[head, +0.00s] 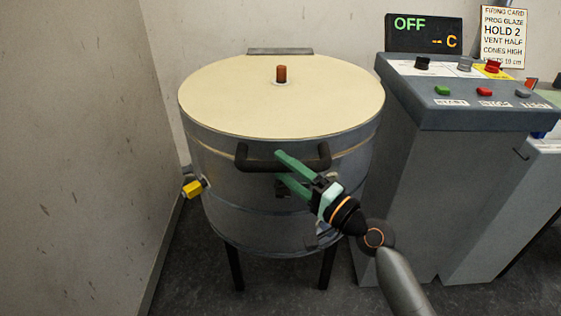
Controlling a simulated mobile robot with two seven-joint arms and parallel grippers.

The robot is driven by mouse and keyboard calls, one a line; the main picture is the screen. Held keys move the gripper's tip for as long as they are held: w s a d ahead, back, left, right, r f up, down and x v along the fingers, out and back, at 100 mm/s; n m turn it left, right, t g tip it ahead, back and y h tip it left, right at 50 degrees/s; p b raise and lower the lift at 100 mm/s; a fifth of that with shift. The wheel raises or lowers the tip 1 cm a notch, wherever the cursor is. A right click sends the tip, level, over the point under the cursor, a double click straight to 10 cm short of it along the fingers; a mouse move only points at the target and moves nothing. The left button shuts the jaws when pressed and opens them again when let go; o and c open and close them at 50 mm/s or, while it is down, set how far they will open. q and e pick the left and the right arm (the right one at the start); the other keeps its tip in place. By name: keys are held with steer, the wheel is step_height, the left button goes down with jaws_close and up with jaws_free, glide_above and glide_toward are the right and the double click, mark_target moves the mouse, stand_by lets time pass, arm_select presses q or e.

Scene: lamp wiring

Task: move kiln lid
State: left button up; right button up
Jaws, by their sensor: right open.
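The kiln lid (230,100) is a round cream disc lying flat and closed on the grey metal kiln body (230,190). A brown plug (281,74) stands upright on the lid toward the back. A dark bar handle (262,164) is fixed at the front of the lid rim. My right gripper (279,167) has green fingers and is open at the handle's front, one finger overlapping the bar in the picture and one just below it. I cannot tell whether they touch it. My left gripper is not in view.
A grey control console (470,95) stands close on the right, with a display (424,33) reading OFF and a firing card (503,38) behind. A wall (70,150) is close on the left. A yellow fitting (192,188) sticks out of the kiln's left side.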

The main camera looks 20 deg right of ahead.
steer(key=shift+x, duration=0.9)
jaws_close()
stand_by(0.9)
